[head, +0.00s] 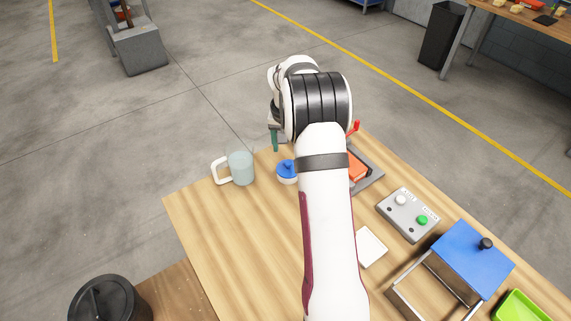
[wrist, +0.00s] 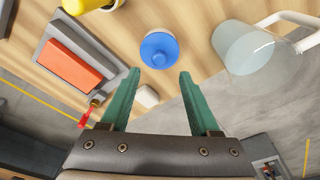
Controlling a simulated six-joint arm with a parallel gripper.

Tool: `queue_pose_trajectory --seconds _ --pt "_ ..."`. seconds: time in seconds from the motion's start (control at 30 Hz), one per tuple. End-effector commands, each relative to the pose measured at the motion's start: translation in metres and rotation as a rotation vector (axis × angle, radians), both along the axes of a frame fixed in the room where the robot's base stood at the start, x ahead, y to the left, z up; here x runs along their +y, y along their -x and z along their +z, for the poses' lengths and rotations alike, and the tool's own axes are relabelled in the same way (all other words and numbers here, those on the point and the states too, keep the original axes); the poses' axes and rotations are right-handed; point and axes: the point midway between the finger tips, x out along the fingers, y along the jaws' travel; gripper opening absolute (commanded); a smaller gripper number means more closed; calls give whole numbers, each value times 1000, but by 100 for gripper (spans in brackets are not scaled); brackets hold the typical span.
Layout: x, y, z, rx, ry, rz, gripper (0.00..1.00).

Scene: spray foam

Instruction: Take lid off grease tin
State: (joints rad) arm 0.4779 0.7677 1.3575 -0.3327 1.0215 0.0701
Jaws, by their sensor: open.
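The grease tin (head: 288,180) is a small white tin with a blue knobbed lid (head: 285,168), standing on the wooden table near its far edge. In the wrist view the round blue lid (wrist: 160,50) is seated on the tin, just beyond and between the fingertips. My gripper (wrist: 159,74) is open and empty, its two green fingers spread wider than the lid and not touching it. In the head view one green finger of my gripper (head: 275,140) shows behind the tin; the rest is hidden by my arm.
A clear jug with a white handle (head: 240,168) stands left of the tin. On the other side is a grey fixture with an orange block (wrist: 73,65) and a red lever (wrist: 85,117). A button box (head: 408,213) and a blue-topped stand (head: 460,260) sit to the right.

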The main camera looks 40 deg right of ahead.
Motion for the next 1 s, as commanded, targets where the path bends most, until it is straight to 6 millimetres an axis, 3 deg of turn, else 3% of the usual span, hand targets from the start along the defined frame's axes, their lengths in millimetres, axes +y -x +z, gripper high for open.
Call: queue_pose_trajectory --seconds 0.33,0.6,0.93,1.0 --pt "-6 -4 -57 2 -2 0 63" --pt "-7 -5 -62 -1 -1 0 61" --pt "-7 -5 -61 -1 -1 0 1" --pt "-7 -5 -61 0 0 0 0"
